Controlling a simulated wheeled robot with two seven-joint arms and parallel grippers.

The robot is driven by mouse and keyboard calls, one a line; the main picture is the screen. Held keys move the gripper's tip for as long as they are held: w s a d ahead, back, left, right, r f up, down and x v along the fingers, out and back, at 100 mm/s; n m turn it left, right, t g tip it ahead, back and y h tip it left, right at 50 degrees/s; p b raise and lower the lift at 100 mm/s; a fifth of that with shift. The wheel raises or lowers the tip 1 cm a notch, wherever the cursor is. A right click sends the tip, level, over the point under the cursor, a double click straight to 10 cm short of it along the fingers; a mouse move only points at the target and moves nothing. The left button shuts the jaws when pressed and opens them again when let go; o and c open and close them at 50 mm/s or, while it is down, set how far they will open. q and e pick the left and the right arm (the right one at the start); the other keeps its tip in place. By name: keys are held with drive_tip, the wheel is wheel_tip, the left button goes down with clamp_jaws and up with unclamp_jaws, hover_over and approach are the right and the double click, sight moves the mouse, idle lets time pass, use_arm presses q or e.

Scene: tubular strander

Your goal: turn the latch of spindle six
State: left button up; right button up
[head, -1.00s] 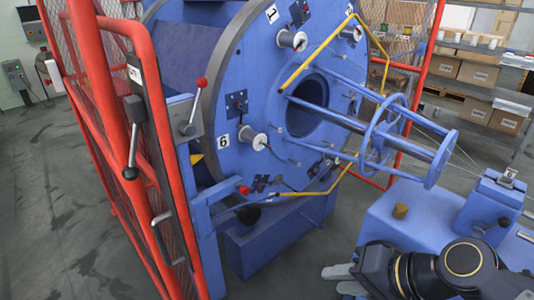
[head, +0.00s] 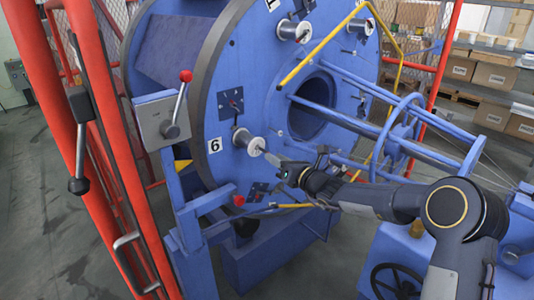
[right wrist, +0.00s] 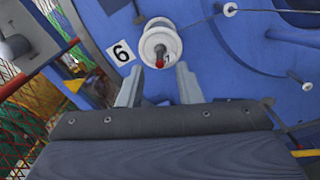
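The spool of spindle six (head: 248,142) sits on the blue disc face beside the white label 6 (head: 215,145). In the right wrist view the spool (right wrist: 155,41) is straight ahead, with a small red-tipped piece (right wrist: 160,63) at its front that looks like the latch. My right gripper (head: 274,161) points at the spool from the right. In the right wrist view its two fingers (right wrist: 158,88) stand apart, with nothing between them, just short of the red tip. I cannot tell whether they touch anything. My left gripper is not in view.
A red-knobbed lever (head: 180,105) on a grey box stands left of the disc. Yellow guide bars (head: 318,48) and a blue tubular frame (head: 400,130) stick out near my right arm. A red mesh guard (head: 90,110) stands at left.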

sight(263, 151)
drive_tip(key=x, duration=0.5)
drive_tip(key=shift+p, duration=0.4)
clamp_jaws()
